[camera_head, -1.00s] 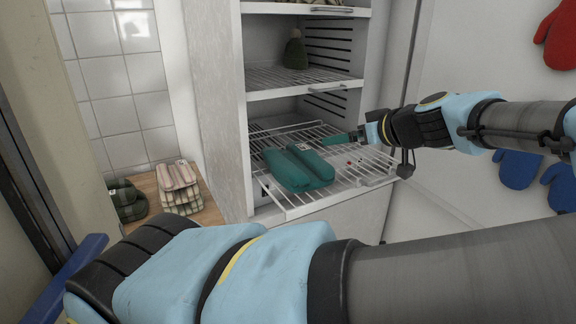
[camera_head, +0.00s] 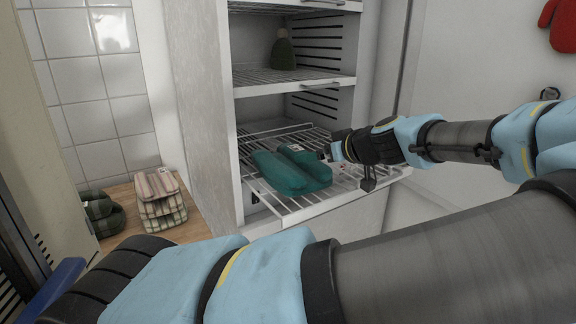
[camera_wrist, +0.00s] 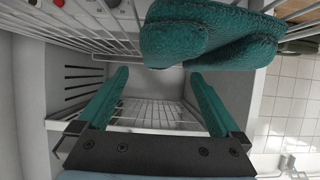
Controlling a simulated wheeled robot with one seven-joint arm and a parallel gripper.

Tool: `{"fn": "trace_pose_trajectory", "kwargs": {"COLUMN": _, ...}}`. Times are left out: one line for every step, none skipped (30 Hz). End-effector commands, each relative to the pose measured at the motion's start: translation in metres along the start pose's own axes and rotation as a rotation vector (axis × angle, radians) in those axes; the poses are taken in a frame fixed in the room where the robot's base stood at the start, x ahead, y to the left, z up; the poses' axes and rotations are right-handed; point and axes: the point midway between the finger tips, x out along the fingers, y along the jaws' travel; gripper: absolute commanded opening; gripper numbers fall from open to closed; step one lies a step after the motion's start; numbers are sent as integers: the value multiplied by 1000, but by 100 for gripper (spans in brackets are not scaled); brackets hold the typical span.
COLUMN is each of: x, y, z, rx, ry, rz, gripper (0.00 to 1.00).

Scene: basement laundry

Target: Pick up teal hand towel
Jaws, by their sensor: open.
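The teal hand towel (camera_head: 290,172) lies folded or rolled on a pulled-out wire rack (camera_head: 292,212) of the white cabinet. A small pale label shows at its far end. My gripper (camera_head: 325,153) is at the towel's right far side; its fingers are hard to make out in the head view. In the wrist view my gripper (camera_wrist: 158,75) is open, its two teal fingers apart with nothing between them. The towel (camera_wrist: 205,38) shows there beyond the fingertips, toward the top right. I cannot tell whether a finger touches it.
A green knit hat (camera_head: 283,50) sits on the shelf above (camera_head: 290,88). Striped folded cloths (camera_head: 160,198) and a dark green checked one (camera_head: 102,212) lie on a wooden top at left. A red mitt (camera_head: 562,26) hangs at right. The cabinet's side wall (camera_head: 195,110) stands left of the rack.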

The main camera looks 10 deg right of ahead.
Motion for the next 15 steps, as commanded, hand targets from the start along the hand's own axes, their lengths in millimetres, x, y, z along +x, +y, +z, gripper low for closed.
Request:
{"fn": "trace_pose_trajectory", "kwargs": {"x": 4, "y": 0, "z": 0, "rx": 0, "ry": 0, "rz": -1, "gripper": 100}}
{"fn": "trace_pose_trajectory", "kwargs": {"x": 5, "y": 0, "z": 0, "rx": 0, "ry": 0, "rz": -1, "gripper": 100}}
{"fn": "trace_pose_trajectory", "kwargs": {"x": 7, "y": 0, "z": 0, "rx": 0, "ry": 0, "rz": -1, "gripper": 100}}
{"fn": "trace_pose_trajectory", "kwargs": {"x": 9, "y": 0, "z": -1, "rx": 1, "ry": 0, "rz": -1, "gripper": 100}}
{"fn": "trace_pose_trajectory", "kwargs": {"x": 11, "y": 0, "z": -1, "rx": 1, "ry": -1, "rz": -1, "gripper": 100}}
{"fn": "trace_pose_trajectory", "kwargs": {"x": 16, "y": -1, "z": -1, "rx": 1, "ry": -1, "rz": -3, "gripper": 100}}
{"fn": "trace_pose_trajectory", "kwargs": {"x": 20, "y": -1, "z": -2, "rx": 0, "ry": -1, "rz": -4, "gripper": 100}}
{"fn": "trace_pose_trajectory", "kwargs": {"x": 24, "y": -1, "z": -2, "rx": -1, "ry": -1, "rz": -3, "gripper": 100}}
{"fn": "trace_pose_trajectory", "kwargs": {"x": 31, "y": -1, "z": -2, "rx": 0, "ry": -1, "rz": -5, "gripper": 100}}
{"fn": "trace_pose_trajectory", "kwargs": {"x": 35, "y": -1, "z": -2, "rx": 0, "ry": -1, "rz": -4, "gripper": 100}}
{"fn": "trace_pose_trajectory", "kwargs": {"x": 39, "y": -1, "z": -1, "rx": 0, "ry": -1, "rz": -4, "gripper": 100}}
{"fn": "trace_pose_trajectory", "kwargs": {"x": 45, "y": -1, "z": 0, "rx": 0, "ry": 0, "rz": -4, "gripper": 100}}
{"fn": "trace_pose_trajectory", "kwargs": {"x": 48, "y": -1, "z": 0, "rx": 0, "ry": 0, "rz": -3, "gripper": 100}}
{"fn": "trace_pose_trajectory", "kwargs": {"x": 51, "y": -1, "z": 0, "rx": 0, "ry": 0, "rz": -2, "gripper": 100}}
{"fn": "trace_pose_trajectory", "kwargs": {"x": 54, "y": -1, "z": 0, "rx": 0, "ry": 0, "rz": -2, "gripper": 100}}
